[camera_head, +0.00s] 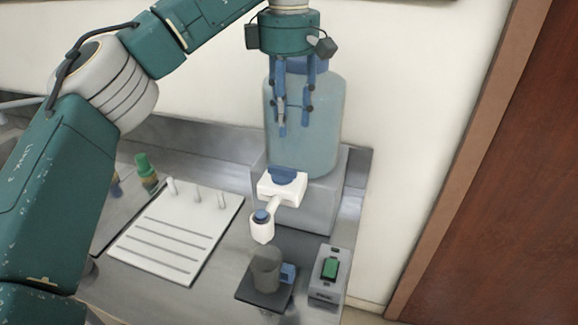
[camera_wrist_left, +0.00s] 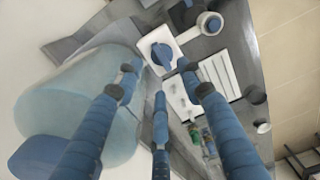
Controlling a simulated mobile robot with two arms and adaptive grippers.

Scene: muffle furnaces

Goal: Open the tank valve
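The tank (camera_head: 325,120) is a translucent light-blue bottle on a grey stand (camera_head: 312,203). At its lower front is a white valve block (camera_head: 268,187) with a blue knob (camera_head: 286,176). A white spout (camera_head: 261,232) with a blue cap reaches forward from it. My left gripper (camera_head: 294,125) hangs in front of the tank, fingers down, above the knob and apart from it. In the left wrist view its three blue fingers (camera_wrist_left: 160,82) are spread and empty, with the knob (camera_wrist_left: 162,54) beyond their tips. My right gripper is not in view.
A grey beaker (camera_head: 266,268) stands on a dark plate (camera_head: 255,295) below the spout. A box with a green switch (camera_head: 329,269) is right of it. A white rack with pegs (camera_head: 165,238) and a green-capped bottle (camera_head: 146,172) are left. A wall is behind.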

